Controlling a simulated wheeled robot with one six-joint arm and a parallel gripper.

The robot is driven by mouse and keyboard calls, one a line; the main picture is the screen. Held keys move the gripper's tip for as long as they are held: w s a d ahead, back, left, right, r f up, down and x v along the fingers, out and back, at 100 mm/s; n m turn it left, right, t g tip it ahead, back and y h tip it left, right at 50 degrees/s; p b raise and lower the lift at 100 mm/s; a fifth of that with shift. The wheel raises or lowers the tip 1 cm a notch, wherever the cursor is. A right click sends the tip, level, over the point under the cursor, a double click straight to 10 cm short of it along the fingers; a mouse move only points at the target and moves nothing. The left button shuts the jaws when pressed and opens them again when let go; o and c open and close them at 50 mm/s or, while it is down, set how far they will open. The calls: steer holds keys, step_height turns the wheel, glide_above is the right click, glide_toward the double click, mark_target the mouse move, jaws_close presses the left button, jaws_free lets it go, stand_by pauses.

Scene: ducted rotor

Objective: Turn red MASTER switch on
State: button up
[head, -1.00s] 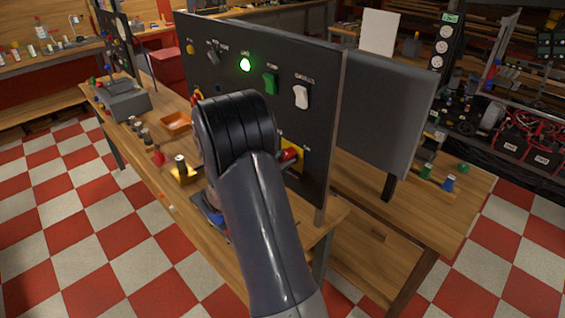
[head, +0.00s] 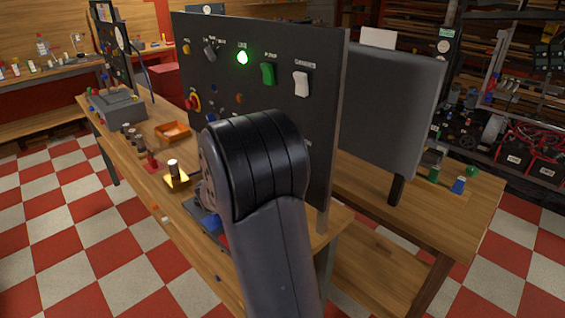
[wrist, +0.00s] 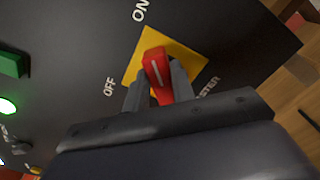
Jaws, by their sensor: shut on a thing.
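The red MASTER switch handle (wrist: 155,66) stands on a yellow plate (wrist: 186,61) on the black panel, in the wrist view. My gripper (wrist: 158,85) is shut on the handle, one finger on each side. The white line on the handle points up and slightly left, roughly toward the ON label (wrist: 140,10). The OFF label (wrist: 109,87) is at the left, and the MASTER label (wrist: 207,87) is partly covered by my gripper. In the head view my arm hides the switch and gripper.
The black panel (head: 325,120) also carries a lit green lamp (head: 242,58), a green rocker (head: 268,73), a white rocker (head: 301,83) and several knobs. A grey box (head: 118,105) and an orange tray (head: 172,132) sit on the wooden bench. Checkered floor lies open at the left.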

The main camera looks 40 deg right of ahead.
steer(key=o, duration=1)
steer(key=a, duration=0.7)
steer(key=s+a+b, duration=0.1)
steer(key=a, duration=0.2)
steer(key=shift+a, duration=0.4)
steer(key=d, duration=0.3)
steer(key=d+p, duration=0.1)
steer(key=d, duration=0.3)
steer(key=w+d, duration=0.1)
steer(key=d, duration=0.2)
steer(key=shift+d+p, duration=0.4)
